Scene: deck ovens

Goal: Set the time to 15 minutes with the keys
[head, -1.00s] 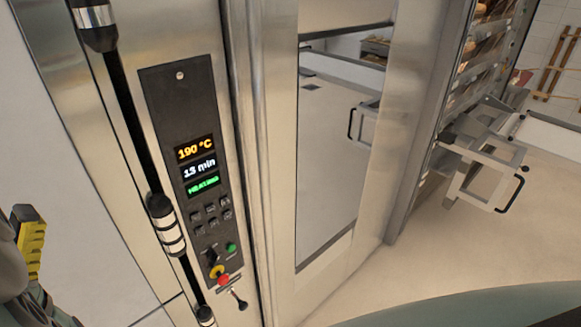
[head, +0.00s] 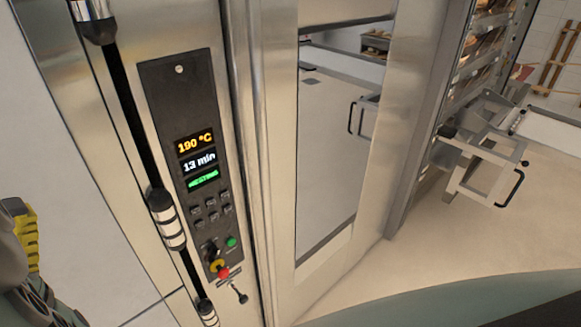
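The oven's black control panel (head: 180,100) is mounted upright on the steel front, left of centre. Its top display (head: 194,142) reads 190 °C in orange. The time display (head: 199,162) reads 13 min in white. A green display (head: 203,180) below reads HEATING. Under it are small dark keys (head: 211,203) in two rows; their markings are too small to read. My gripper (head: 27,238), dark with yellow parts, shows only partly at the left edge, well apart from the panel. Its fingertips cannot be made out clearly.
Below the keys are a green button (head: 231,242), a dark rotary switch, and a red knob (head: 222,272) on yellow. A black vertical bar (head: 135,115) with steel fittings runs left of the panel. A loaded rack (head: 466,85) and a steel-framed cart (head: 482,170) stand right; floor lies open before them.

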